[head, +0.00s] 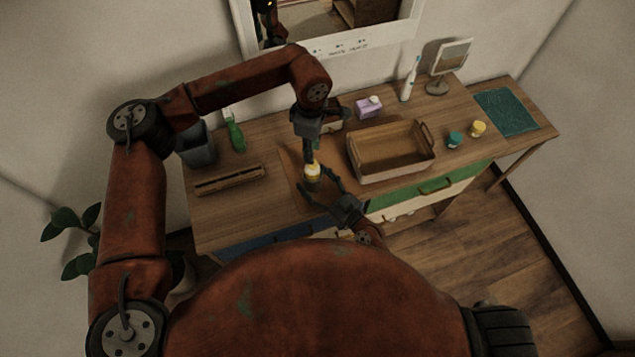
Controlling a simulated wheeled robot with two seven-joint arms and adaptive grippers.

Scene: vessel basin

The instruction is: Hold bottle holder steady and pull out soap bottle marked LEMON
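A small yellow bottle with a pale top (312,172) is near the front middle of the table; its label is too small to read. My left gripper (308,157) points straight down with its fingertips at the bottle's top. Its fingers show edge-on, so I cannot tell whether they grip it. My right gripper (321,184) comes from the front with its fingers spread, one on each side of the bottle's lower part, and is open. A box-like thing (331,121), partly hidden behind my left gripper, stands farther back; I cannot tell whether it is the bottle holder.
A wooden basket tray (352,172) stands right of the grippers. A slotted wooden rack (229,181), a green bottle (236,136) and a grey bin (195,146) are left. A purple box (368,108), a mirror (452,56), two small jars (478,129) and a green mat (506,111) are right.

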